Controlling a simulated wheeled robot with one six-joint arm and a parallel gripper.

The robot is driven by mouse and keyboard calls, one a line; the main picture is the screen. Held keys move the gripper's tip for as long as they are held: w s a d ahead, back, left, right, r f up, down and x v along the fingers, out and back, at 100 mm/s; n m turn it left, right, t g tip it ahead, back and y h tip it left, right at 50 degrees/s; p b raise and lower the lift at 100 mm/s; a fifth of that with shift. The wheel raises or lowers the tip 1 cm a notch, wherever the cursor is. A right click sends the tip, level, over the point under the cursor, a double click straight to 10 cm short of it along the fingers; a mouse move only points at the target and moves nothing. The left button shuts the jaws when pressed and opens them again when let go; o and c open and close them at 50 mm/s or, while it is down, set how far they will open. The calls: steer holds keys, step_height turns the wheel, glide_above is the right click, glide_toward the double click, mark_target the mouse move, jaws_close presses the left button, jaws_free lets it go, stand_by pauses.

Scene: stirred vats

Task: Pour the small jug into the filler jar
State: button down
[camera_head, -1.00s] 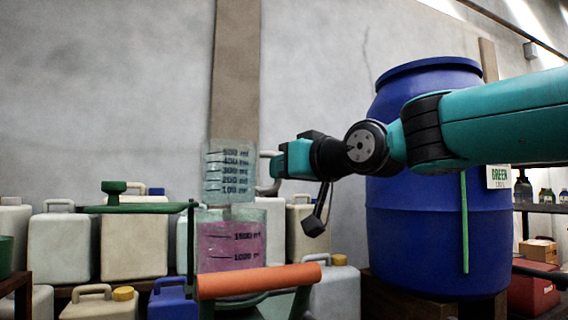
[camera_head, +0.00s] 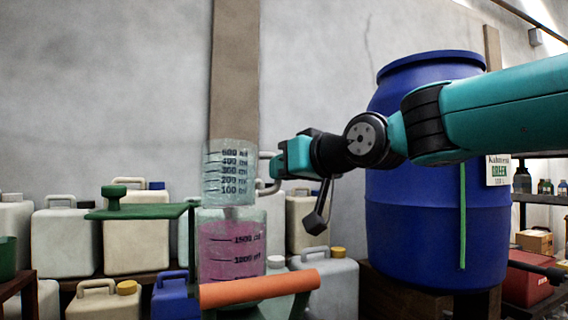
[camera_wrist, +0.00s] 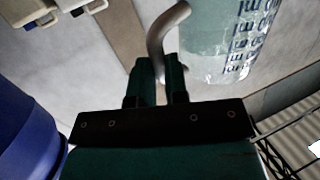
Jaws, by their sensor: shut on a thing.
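The small jug (camera_head: 229,186) is a clear, pale teal measuring jug with black marks. It looks upright, and I cannot tell how much liquid is in it. My gripper (camera_head: 272,171) is shut on its grey handle, on the jug's right side. In the wrist view, the fingers (camera_wrist: 158,82) close on the handle, and the jug (camera_wrist: 206,38) shows at the upper right. A larger clear jar (camera_head: 231,262) with pink liquid and black marks, apparently the filler jar, stands in line below the jug. Any gap between them is hard to tell.
A green frame with a knob (camera_head: 113,197) stands left of the jar, and an orange bar (camera_head: 259,289) crosses in front. Pale canisters (camera_head: 136,245) line the shelf behind. A large blue barrel (camera_head: 428,220) stands right, behind my arm. The wall above is clear.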

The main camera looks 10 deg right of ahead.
steer(key=shift+s+r+m+g+h+p, duration=0.1)
steer(key=shift+r+m+g+h+p, duration=0.35)
steer(key=shift+p, duration=1.5)
steer(key=shift+s+r+m+g+y+p, duration=0.15)
steer(key=shift+g+p, duration=0.6)
steer(key=shift+p, duration=1.2)
steer(key=shift+r+m+g+h+p, duration=0.25)
steer(key=shift+g+p, duration=0.35)
steer(key=shift+p, duration=1.35)
steer(key=shift+w+m+g+h+p, duration=0.1)
steer(key=shift+m+g+h+p, duration=0.4)
steer(key=shift+p, duration=2)
steer(key=shift+w+f+m+g+p, duration=0.15)
steer(key=shift+g+p, duration=0.55)
steer(key=shift+p, duration=1.05)
steer(key=shift+w+f+m+g+p, duration=0.15)
steer(key=shift+g+p, duration=0.55)
steer(key=shift+p, duration=1.05)
steer(key=shift+w+f+m+g+p, duration=0.25)
steer(key=shift+g+p, duration=0.35)
steer(key=shift+p, duration=1.05)
steer(key=shift+w+f+m+g+p, duration=0.1)
steer(key=shift+w+m+g+p, duration=0.35)
steer(key=shift+p, duration=1.2)
